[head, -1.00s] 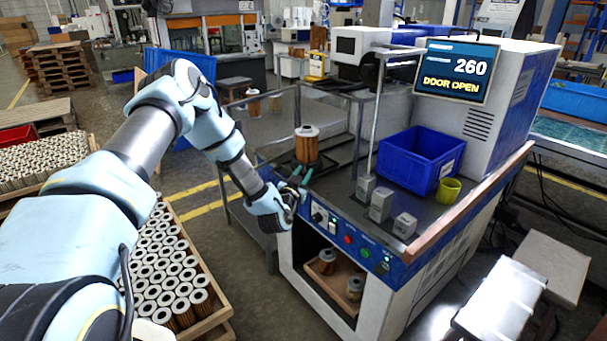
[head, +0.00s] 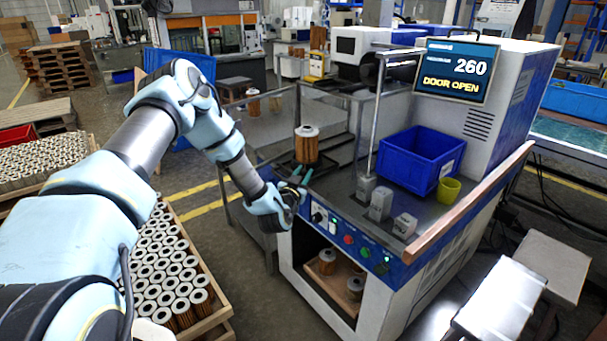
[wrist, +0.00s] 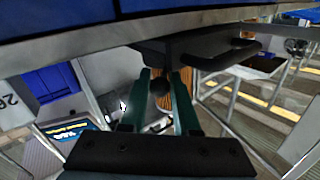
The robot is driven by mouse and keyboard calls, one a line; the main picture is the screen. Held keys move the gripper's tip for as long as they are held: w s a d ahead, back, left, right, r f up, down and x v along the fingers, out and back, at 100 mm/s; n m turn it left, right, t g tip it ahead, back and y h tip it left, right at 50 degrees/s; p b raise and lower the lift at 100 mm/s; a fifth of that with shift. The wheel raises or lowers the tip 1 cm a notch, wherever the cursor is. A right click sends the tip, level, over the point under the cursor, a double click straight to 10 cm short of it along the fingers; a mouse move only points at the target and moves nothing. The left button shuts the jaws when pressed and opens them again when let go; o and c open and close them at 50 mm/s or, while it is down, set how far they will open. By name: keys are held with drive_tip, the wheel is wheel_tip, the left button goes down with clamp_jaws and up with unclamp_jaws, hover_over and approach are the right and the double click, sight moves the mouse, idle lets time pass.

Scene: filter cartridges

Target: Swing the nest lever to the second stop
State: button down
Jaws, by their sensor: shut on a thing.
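A filter cartridge (head: 306,146) with a pale top and brown pleated side stands upright in the dark nest at the left front of the machine top. My gripper (head: 300,176) is at the front edge just before it, above the blue control panel. The cartridge's brown side (wrist: 181,100) shows behind the knob. The rest of the lever is mostly hidden, and I cannot read its stop.
The machine screen (head: 456,72) reads 260 and DOOR OPEN. A blue bin (head: 421,158), a small yellow-green cup (head: 449,189) and grey blocks stand right of the nest. Buttons (head: 366,252) sit on the panel below my gripper. A crate of cartridges (head: 215,322) is at lower left.

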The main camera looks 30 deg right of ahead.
sight(290, 172)
drive_tip(key=shift+a, duration=0.1)
idle(0.4)
drive_tip(key=m+g+h+b, duration=0.1)
drive_tip(key=b, duration=0.1)
drive_tip(key=w+a+m+g+h+b, duration=0.1)
drive_tip(key=shift+w+a+f+b, duration=0.1)
drive_tip(key=shift+a+f+b, duration=0.1)
drive_tip(key=shift+b, duration=0.15)
drive_tip(key=m+g+b, duration=0.1)
drive_tip(key=w+a+m+g+h+b, duration=0.1)
drive_tip(key=g+b, duration=0.1)
drive_tip(key=w+m+g+h+b, duration=0.1)
drive_tip(key=shift+a, duration=0.2)
drive_tip(key=m+g+b, duration=0.1)
drive_tip(key=w+g+b, duration=0.1)
drive_tip(key=g+b, duration=0.1)
drive_tip(key=shift+w+a+m+h, duration=0.2)
drive_tip(key=shift+a+m+h, duration=0.15)
drive_tip(key=shift+m+h, duration=0.05)
drive_tip(key=shift+w+a+r+m+g+b, duration=0.1)
drive_tip(key=shift+w+m+g+b, duration=0.4)
drive_tip(key=shift+g, duration=0.35)
drive_tip(key=shift+w+a+r+m+g+b, duration=0.1)
drive_tip(key=shift+w+m+g+b, duration=0.15)
drive_tip(key=shift+m+g+b, duration=0.45)
drive_tip(key=shift+w+g, duration=0.15)
drive_tip(key=shift+g, duration=0.4)
drive_tip(key=c, duration=0.7)
unclamp_jaws()
